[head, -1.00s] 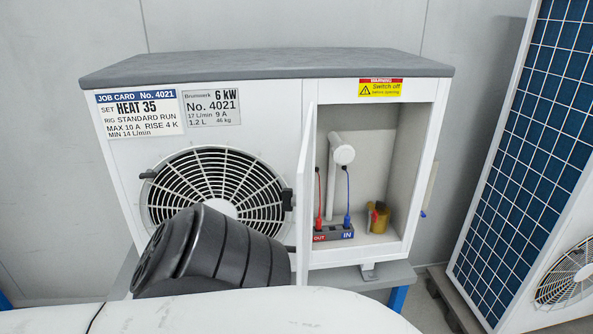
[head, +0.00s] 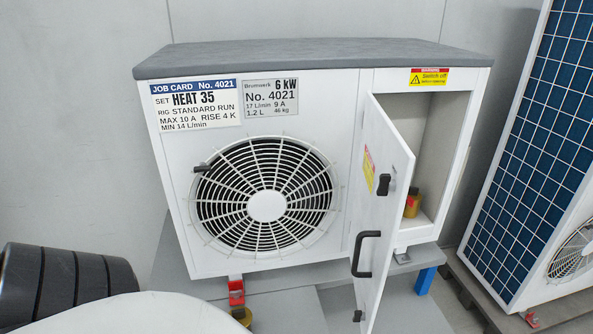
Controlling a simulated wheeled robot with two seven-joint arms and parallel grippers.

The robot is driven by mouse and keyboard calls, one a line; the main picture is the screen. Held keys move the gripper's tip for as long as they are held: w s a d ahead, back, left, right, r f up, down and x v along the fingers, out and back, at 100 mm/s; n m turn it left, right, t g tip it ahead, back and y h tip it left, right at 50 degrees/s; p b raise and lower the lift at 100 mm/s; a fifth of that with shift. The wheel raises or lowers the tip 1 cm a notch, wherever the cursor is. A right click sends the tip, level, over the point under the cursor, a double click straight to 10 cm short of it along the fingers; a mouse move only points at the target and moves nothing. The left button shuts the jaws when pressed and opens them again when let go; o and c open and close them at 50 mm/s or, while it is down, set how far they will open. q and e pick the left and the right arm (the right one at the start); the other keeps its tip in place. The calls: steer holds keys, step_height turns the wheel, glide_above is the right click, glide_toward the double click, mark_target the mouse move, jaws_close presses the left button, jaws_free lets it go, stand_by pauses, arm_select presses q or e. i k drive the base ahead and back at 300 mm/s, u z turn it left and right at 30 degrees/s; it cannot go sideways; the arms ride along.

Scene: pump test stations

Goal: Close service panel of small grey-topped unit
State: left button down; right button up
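The small grey-topped unit (head: 267,207) stands in the middle of the head view, with a round fan grille on its front. Its service panel (head: 387,215) is a white door joined at the left side of the compartment opening (head: 438,140). The door stands partly open, swung out toward me, with its outer face in view. That face carries a yellow label, a black latch (head: 385,184) and a black bar handle (head: 367,254). The door hides much of the compartment; part of a yellow-brown fitting (head: 412,203) shows inside. Neither gripper is in view.
My dark and white arm parts fill the lower left corner. A job card (head: 196,104) is on the unit's front. A red fitting (head: 236,290) sits below the unit. A larger unit with a blue grid panel (head: 535,140) stands close on the right.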

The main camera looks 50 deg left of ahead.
mark_target(376, 221)
steer(key=u, duration=1.2)
steer(key=i, duration=0.5)
steer(key=z, duration=0.6)
steer(key=k, duration=0.35)
steer(key=u, duration=0.4)
